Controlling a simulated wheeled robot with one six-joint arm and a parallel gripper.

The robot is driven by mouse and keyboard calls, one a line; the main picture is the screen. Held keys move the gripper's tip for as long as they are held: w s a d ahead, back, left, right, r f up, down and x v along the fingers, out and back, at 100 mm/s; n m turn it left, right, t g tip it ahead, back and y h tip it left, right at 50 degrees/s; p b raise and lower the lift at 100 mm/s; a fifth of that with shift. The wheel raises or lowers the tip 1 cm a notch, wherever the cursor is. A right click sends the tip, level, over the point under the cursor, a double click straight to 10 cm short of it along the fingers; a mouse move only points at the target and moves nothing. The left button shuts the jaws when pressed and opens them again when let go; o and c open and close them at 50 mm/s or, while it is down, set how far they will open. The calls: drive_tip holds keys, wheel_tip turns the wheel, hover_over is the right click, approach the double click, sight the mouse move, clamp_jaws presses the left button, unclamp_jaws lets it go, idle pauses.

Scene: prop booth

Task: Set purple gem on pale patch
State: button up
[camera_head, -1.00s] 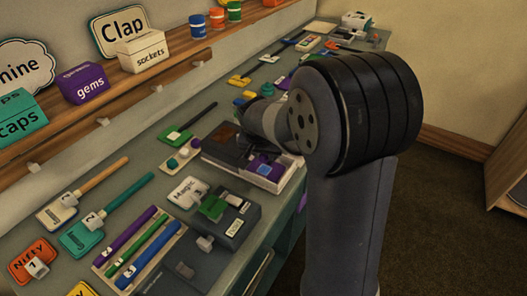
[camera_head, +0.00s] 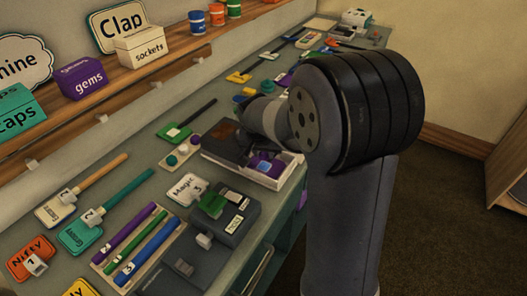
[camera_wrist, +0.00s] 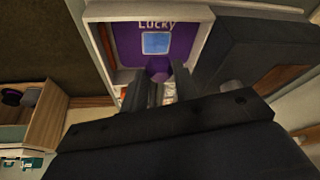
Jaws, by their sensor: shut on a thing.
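The purple gem (camera_wrist: 159,72) is between my gripper's fingertips (camera_wrist: 160,80) in the wrist view. My gripper is shut on it. The pale blue patch (camera_wrist: 156,43) lies just beyond the gem, on a purple panel marked "Lucky" (camera_wrist: 185,35). The gem appears close to the patch's near edge in the picture; I cannot tell whether it touches the panel. In the head view the purple panel (camera_head: 265,160) shows in a white tray, and my arm hides much of the gripper there.
The white tray's walls (camera_wrist: 98,12) rise around the panel. A dark box (camera_head: 226,142) stands left of the tray in the head view. Magic card (camera_head: 187,188), pens (camera_head: 137,243) and brushes crowd the bench. A shelf with labelled boxes (camera_head: 82,78) runs behind.

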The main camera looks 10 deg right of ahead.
sight(263, 159)
drive_tip(key=shift+f, duration=0.1)
idle(0.7)
drive_tip(key=shift+f+b, duration=0.85)
drive_tip(key=shift+b, duration=0.15)
drive_tip(key=shift+f+b, duration=1)
drive_tip(key=shift+b, duration=0.2)
idle(1.5)
idle(0.3)
drive_tip(key=o, duration=1)
drive_tip(key=shift+o, duration=0.8)
drive_tip(key=shift+r, duration=0.1)
drive_tip(key=shift+r+p, duration=2.85)
drive_tip(key=shift+r, duration=1.1)
